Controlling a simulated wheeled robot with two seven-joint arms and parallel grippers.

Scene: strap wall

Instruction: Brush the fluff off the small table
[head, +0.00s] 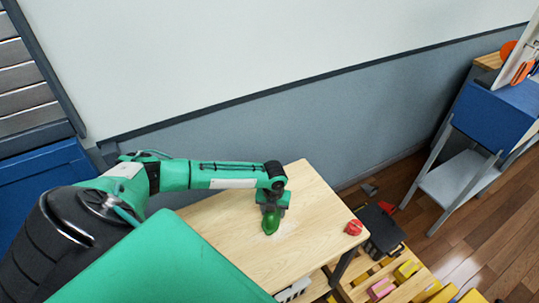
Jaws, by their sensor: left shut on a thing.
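The small table (310,195) has a pale wood top and stands against the grey lower wall. My left gripper (272,206) points down over the middle of the top. It is shut on a rounded green thing (270,221), which looks like the brush's handle. Its lower end is at or just above the tabletop, and I cannot tell whether it touches. A faint whitish patch, perhaps fluff, shows on the wood beside it (283,238). A small round red thing (353,228) sits near the table's right corner. My right gripper is not in view.
A dark bin-like thing (380,228) stands right of the table, beside a wooden tray of yellow and pink blocks (381,288). A blue cabinet on grey legs (495,112) stands at the right.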

